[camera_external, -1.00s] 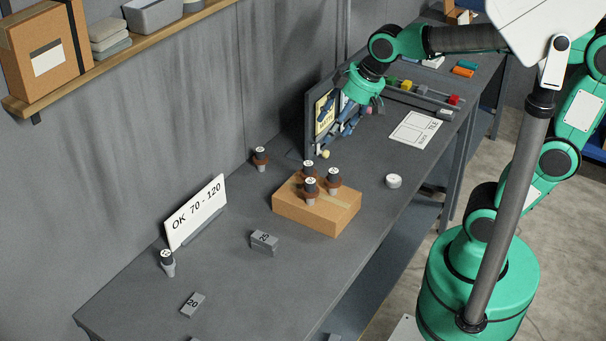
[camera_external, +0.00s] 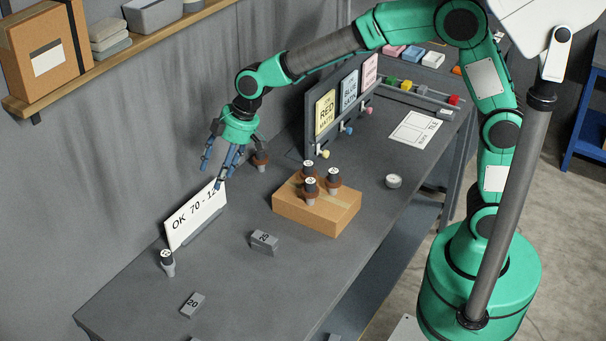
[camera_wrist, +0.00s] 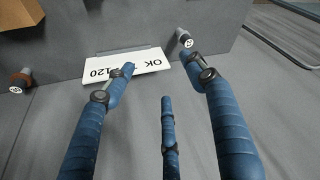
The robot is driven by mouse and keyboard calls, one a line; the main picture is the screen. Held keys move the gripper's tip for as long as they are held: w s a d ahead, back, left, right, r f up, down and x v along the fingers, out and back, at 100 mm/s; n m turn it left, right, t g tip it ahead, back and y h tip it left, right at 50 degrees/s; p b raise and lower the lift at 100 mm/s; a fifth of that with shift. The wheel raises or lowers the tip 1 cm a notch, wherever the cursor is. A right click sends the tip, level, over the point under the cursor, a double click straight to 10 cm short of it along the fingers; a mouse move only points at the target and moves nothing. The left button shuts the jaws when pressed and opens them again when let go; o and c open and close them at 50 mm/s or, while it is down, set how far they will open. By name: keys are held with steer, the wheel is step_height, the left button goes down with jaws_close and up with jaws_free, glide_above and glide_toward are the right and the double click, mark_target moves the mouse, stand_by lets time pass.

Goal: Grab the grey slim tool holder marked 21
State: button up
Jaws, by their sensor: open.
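A slim grey tool holder with a dark top and white round label (camera_external: 167,263) stands upright at the near left of the bench, by the left end of the OK 70-120 sign. Its number is too small to read surely. It also shows at the top of the wrist view (camera_wrist: 184,38), beyond the fingers. My gripper (camera_external: 220,168) is open and empty above the right part of the sign, pointing down. In the wrist view its blue fingers (camera_wrist: 165,110) are spread with nothing between them.
The white sign (camera_external: 196,213) stands near the wall. A brown-collared holder (camera_external: 261,160) stands behind my gripper. A cardboard box (camera_external: 318,212) carries several brown-collared holders. Grey blocks (camera_external: 264,240) and (camera_external: 192,304) lie nearby. Bench around the grey holder is mostly clear.

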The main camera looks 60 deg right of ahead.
mark_target(169, 252)
steer(key=w+a+f+n, duration=0.1)
steer(key=w+a+f, duration=0.2)
steer(key=a+f, duration=0.3)
steer(key=w+a+f+n, duration=0.1)
steer(key=w+a+f, duration=0.2)
steer(key=a+f, duration=0.3)
steer(key=shift+w+a+f+g+y+p, duration=0.25)
steer(key=shift+w+f+g+y+p, duration=0.1)
steer(key=shift+f, duration=0.1)
steer(key=shift+f, duration=0.1)
steer(key=shift+b+x, duration=0.3)
steer(key=shift+x, duration=3.9)
steer(key=shift+f, duration=0.15)
steer(key=shift+x, duration=2.5)
steer(key=shift+d, duration=0.1)
jaws_close()
